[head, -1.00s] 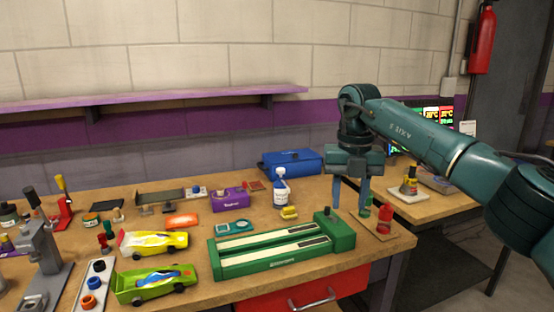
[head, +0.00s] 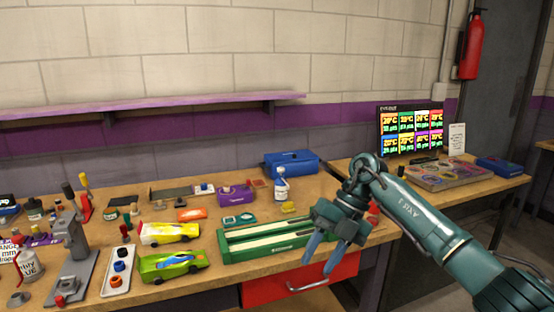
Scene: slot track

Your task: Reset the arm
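My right gripper (head: 317,265) is in front of the workbench (head: 215,292), near its front edge and the red drawer. Its two fingers are apart and point down and to the left, with nothing between them. My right arm comes in from the lower right and bends at a raised wrist joint. The gripper covers the right end of the green slot track (head: 265,246). A little of a red bottle (head: 374,207) shows behind the arm. My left arm is not in view.
A yellow car (head: 168,233) and a green car (head: 172,265) stand left of the track. A blue case (head: 291,164) lies behind it. The red drawer (head: 281,290) is below the gripper. A lit screen (head: 410,130) stands on the right table.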

